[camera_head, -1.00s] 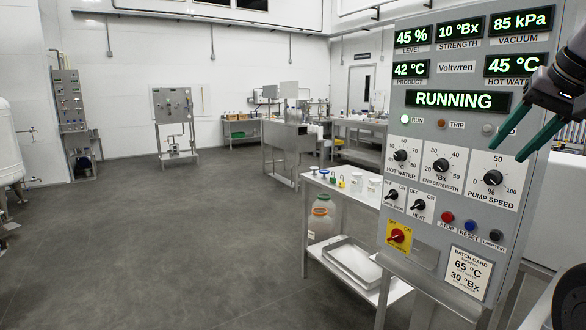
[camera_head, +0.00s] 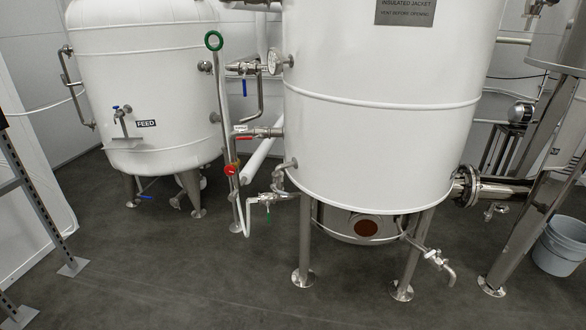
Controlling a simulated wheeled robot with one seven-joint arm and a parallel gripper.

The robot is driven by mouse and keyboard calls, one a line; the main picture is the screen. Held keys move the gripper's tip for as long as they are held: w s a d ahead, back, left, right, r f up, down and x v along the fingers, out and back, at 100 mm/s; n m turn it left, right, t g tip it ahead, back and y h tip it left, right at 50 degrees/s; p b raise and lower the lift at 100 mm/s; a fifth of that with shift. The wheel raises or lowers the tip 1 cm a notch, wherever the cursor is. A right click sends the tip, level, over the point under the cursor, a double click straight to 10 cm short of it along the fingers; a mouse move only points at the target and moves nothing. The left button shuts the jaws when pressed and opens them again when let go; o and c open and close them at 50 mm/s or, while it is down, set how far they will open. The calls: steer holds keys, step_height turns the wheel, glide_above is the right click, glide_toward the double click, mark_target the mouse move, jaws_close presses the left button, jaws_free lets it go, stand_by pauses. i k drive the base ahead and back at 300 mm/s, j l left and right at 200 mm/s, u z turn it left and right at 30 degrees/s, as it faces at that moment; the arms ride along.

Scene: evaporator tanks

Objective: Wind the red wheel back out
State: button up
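A small red wheel (camera_head: 231,170) sits on the pipework between the two white tanks, low on the left side of the nearer tank. It is small in the view, and how far it is wound cannot be told. A red lever handle (camera_head: 243,140) and a green ring (camera_head: 213,41) on a tall post are above it. My gripper is not in view.
The nearer white tank (camera_head: 380,130) stands on metal legs. The tank marked FEED (camera_head: 145,90) is behind left. A drain tap (camera_head: 435,258) juts out low at right. A grey bucket (camera_head: 562,245) stands at far right. The floor (camera_head: 190,270) in front is clear.

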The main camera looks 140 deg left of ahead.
mark_target(230, 170)
steer(key=u, duration=3.6)
steer(key=k+u, duration=0.15)
steer(key=u, duration=1.25)
steer(key=j+z, duration=0.1)
steer(key=z, duration=0.3)
steer(key=i+j+z, duration=0.45)
steer(key=j, duration=0.3)
steer(key=i+j+z, duration=0.25)
steer(key=j, duration=0.2)
steer(key=i+j, duration=0.15)
steer(key=j, duration=0.2)
steer(key=i+j, duration=0.1)
steer(key=j, duration=0.2)
steer(key=i+j, duration=0.15)
steer(key=j, duration=0.2)
steer(key=i+j+z, duration=0.1)
steer(key=j, duration=0.25)
steer(key=i+j, duration=0.15)
steer(key=j, duration=0.15)
